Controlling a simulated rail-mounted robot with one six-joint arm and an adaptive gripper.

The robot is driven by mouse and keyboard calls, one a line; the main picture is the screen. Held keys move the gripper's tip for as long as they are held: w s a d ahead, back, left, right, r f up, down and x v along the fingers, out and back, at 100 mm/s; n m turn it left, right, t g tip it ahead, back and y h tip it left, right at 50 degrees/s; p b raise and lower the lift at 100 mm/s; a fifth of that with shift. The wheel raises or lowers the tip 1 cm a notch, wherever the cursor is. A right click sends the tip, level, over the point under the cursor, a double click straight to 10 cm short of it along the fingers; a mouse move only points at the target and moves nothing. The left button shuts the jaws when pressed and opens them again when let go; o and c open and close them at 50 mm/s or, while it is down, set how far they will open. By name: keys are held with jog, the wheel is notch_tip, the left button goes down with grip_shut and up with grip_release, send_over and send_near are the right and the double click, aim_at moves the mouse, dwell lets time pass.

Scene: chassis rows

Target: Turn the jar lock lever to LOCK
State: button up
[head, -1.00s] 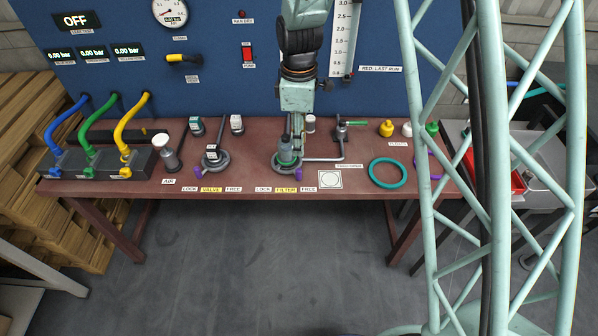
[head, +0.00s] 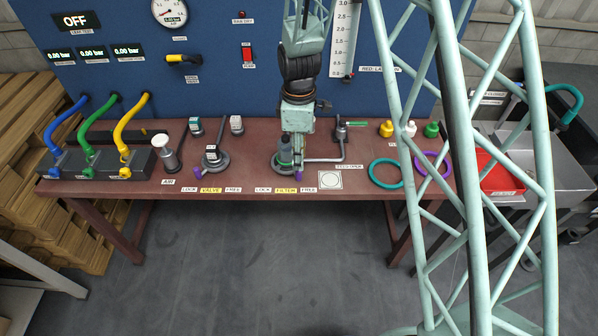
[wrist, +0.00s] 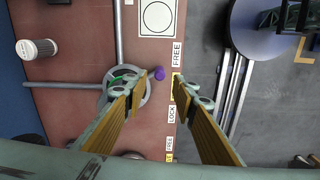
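The filter station has a round grey base (head: 280,168) with a dark green jar (head: 284,155) on it. Its lever ends in a purple knob (head: 299,176), near the FREE end of the LOCK–FILTER–FREE labels. In the wrist view the knob (wrist: 160,73) shows in the gap between my two fingertips, with space on both sides. My gripper (wrist: 160,79) is open and points down at the bench's front edge; in the head view it (head: 299,168) stands at the jar's right side. The base ring (wrist: 124,90) is partly hidden by one finger. I cannot tell whether a finger touches the knob.
A second station (head: 213,162) with a purple knob stands left, at the VALVE labels. A grey pipe (head: 322,160) runs right of the jar. A white square plate (head: 330,180), a teal ring (head: 386,173) and a purple ring (head: 433,165) lie to the right. The floor in front is clear.

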aim_at(297, 172)
jog(key=shift+f, duration=3.6)
grip_shut()
